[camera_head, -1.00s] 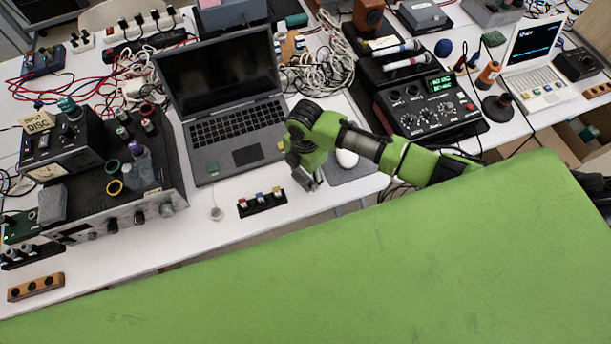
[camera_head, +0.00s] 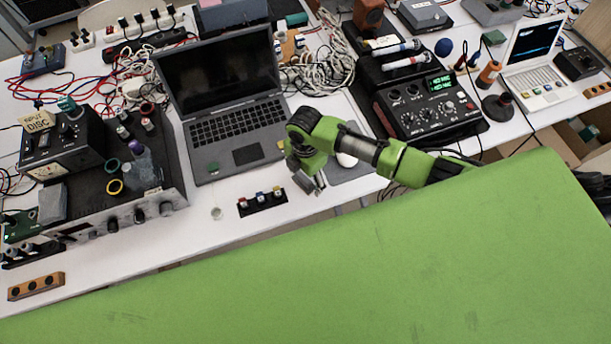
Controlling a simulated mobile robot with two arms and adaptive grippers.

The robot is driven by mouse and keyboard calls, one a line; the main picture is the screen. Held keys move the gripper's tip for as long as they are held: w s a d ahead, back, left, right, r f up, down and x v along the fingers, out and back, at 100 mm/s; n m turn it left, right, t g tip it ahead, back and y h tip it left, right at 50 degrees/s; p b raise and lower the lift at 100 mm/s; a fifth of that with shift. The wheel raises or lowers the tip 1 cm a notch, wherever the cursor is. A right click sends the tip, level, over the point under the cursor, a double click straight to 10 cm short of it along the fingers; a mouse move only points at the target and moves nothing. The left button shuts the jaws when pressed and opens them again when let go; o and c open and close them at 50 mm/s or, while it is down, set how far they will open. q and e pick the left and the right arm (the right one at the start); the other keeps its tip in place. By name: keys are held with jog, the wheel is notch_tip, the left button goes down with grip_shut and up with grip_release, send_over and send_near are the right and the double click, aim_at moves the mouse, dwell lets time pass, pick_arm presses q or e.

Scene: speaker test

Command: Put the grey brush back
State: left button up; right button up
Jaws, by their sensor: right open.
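I cannot make out a grey brush for certain. A small pale grey round thing (camera_head: 216,213) lies on the white table (camera_head: 190,237) in front of the laptop; it is too small to tell what it is. To its right a black holder (camera_head: 262,203) carries small pieces with red, blue and yellow tops. My right gripper (camera_head: 311,184) is open, pointing down over the table, just right of the holder and in front of the laptop's right corner. Nothing shows between its fingers. My left gripper is not in view.
A laptop (camera_head: 238,124) stands open behind the holder. A mouse (camera_head: 346,160) on a grey pad (camera_head: 352,170) is right beside my right arm. A black mixer-like box (camera_head: 428,108) is farther right. An amplifier-like box (camera_head: 120,205) stands at the left.

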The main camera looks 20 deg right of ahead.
aim_at(305, 176)
notch_tip(305, 176, up, 12)
jog(key=b, duration=0.1)
dwell(0.4)
dwell(1.1)
